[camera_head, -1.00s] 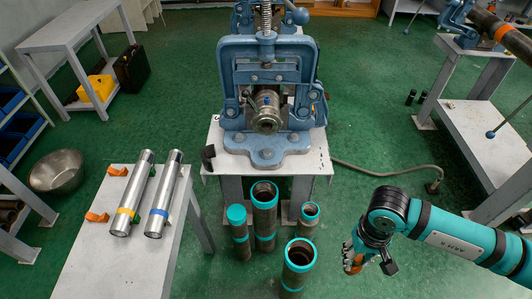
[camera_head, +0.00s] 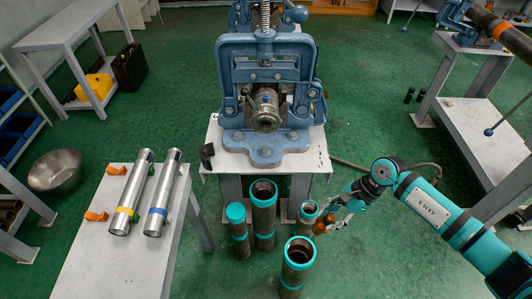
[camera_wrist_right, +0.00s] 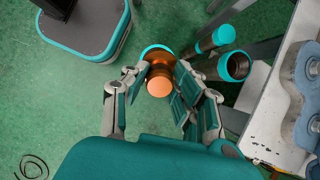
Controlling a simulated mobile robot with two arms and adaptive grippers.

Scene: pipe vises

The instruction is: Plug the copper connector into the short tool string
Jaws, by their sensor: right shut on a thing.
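The copper connector (camera_head: 319,227) is a short orange-brown stepped cylinder. My right gripper (camera_head: 327,219) is shut on it, low to the right of the blue vise; the wrist view also shows the connector (camera_wrist_right: 160,84) between the fingers. A short silver tool (camera_head: 265,118) is clamped in the vise, its round end facing my head camera; it may be the short tool string. Two longer silver tools lie on the left table, one with a yellow band (camera_head: 130,195) and one with a blue band (camera_head: 163,195). The connector is apart from all three. My left gripper is not in view.
Several upright pipes with teal rims, including a tall one (camera_head: 263,215) and a front one (camera_head: 297,268), stand below the vise (camera_head: 230,75), close to my right gripper. Orange clips (camera_head: 97,216) sit on the left table (camera_head: 85,265).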

